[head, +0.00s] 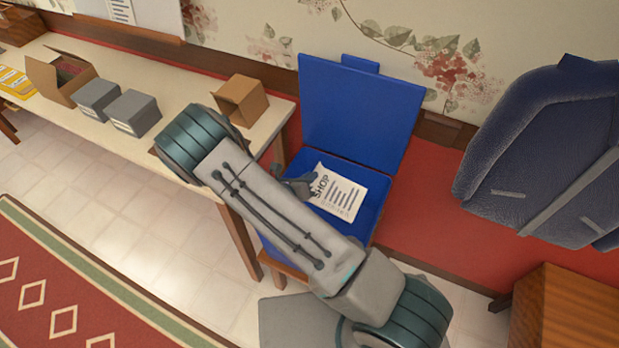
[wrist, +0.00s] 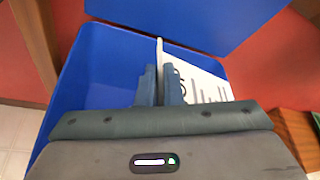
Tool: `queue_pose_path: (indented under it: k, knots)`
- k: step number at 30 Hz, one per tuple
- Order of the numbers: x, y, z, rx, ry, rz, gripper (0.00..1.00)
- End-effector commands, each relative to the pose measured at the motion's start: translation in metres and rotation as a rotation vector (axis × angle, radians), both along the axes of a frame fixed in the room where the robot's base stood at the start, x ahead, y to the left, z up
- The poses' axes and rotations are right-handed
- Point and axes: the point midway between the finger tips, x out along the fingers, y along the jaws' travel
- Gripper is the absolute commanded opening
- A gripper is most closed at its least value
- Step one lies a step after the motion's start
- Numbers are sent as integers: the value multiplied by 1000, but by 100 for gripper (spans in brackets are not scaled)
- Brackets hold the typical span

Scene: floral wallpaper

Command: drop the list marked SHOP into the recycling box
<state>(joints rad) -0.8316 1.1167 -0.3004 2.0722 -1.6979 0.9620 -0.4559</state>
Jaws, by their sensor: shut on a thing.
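I cannot tell whether the list touches the seat. My gripper (head: 303,186) is shut on the list's left edge; in the wrist view, the fingers (wrist: 160,88) meet at the list (wrist: 200,85) and hide part of it. No box is clearly marked as the recycling box. An open cardboard box (head: 246,97) stands at the table's right end, and another open cardboard box (head: 50,78) stands farther left.
A long pale table (head: 130,150) runs along the wall on the left. Two grey boxes (head: 133,111) and a yellow item (head: 14,82) are on it. A patterned rug (head: 60,290) covers the floor at left.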

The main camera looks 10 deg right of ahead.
Motion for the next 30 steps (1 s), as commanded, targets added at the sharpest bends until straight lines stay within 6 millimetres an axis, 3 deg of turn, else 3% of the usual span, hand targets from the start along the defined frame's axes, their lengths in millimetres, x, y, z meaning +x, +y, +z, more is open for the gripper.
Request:
queue_pose_path:
  k: [12, 22, 24, 25, 30]
  knots:
    - [0, 1, -49, 0, 1, 1, 0]
    - [0, 1, -50, 0, 1, 1, 0]
    - [0, 1, -50, 0, 1, 1, 26]
    - [0, 1, -50, 0, 1, 1, 32]
    - [0, 1, -50, 0, 1, 1, 32]
